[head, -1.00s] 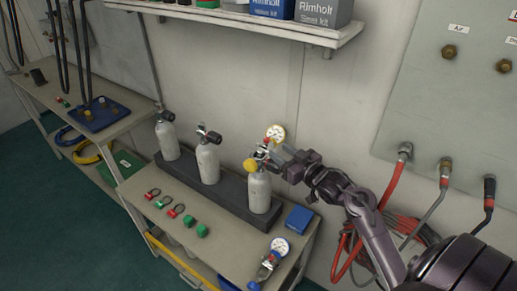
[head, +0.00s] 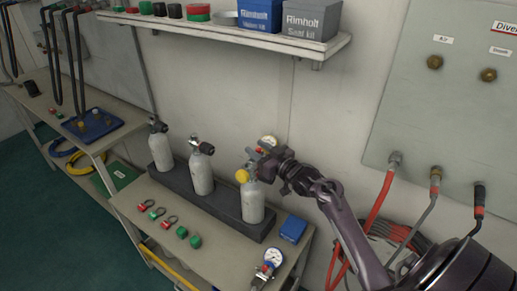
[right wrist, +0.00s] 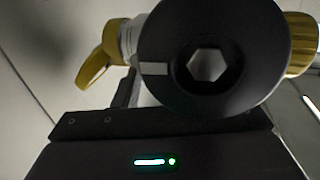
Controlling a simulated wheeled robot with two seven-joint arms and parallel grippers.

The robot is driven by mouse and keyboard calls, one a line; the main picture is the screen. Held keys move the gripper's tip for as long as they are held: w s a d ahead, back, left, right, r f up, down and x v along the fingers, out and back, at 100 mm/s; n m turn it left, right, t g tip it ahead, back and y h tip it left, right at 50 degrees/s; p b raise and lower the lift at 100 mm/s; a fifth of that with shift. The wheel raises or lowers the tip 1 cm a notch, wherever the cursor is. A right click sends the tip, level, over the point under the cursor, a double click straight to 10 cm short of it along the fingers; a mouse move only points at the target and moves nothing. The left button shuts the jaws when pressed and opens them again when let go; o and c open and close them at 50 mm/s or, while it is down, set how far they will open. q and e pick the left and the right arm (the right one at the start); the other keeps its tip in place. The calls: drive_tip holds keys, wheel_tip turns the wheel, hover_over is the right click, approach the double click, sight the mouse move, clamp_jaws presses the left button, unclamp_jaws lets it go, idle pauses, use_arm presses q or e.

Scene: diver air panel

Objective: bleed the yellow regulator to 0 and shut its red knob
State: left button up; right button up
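The yellow regulator (head: 242,175) sits on top of the right-hand grey cylinder (head: 252,204) in the head view. Its round gauge (head: 268,141) shows behind, partly covered by my right gripper (head: 262,163); the needle is too small to read. A small reddish part (head: 258,150) shows beside the gauge. My right gripper is at the regulator's right side; its fingertips are hard to make out. My left gripper is not in view.
Two more cylinders (head: 161,150) stand in the dark rack. A blue box (head: 293,228) and a loose gauge regulator (head: 272,260) lie on the bench right of it. Red and green fittings (head: 182,232) lie in front. Hoses (head: 375,215) hang from the wall panel at right.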

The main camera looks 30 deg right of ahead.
clamp_jaws()
drive_tip(key=n+y+b, duration=0.1)
drive_tip(key=y, duration=0.1)
drive_tip(key=n+g+y+b, duration=0.1)
drive_tip(key=y+b, duration=0.1)
drive_tip(key=n+g+y+b, duration=0.1)
drive_tip(key=n+y+b, duration=0.1)
drive_tip(key=shift+d+f, duration=0.15)
drive_tip(key=shift+f, duration=0.1)
drive_tip(key=shift+r+n+g+y+b, duration=0.15)
drive_tip(key=shift+n+g+y+b, duration=0.25)
drive_tip(key=shift+y, duration=0.1)
drive_tip(key=shift+r, duration=0.1)
unclamp_jaws()
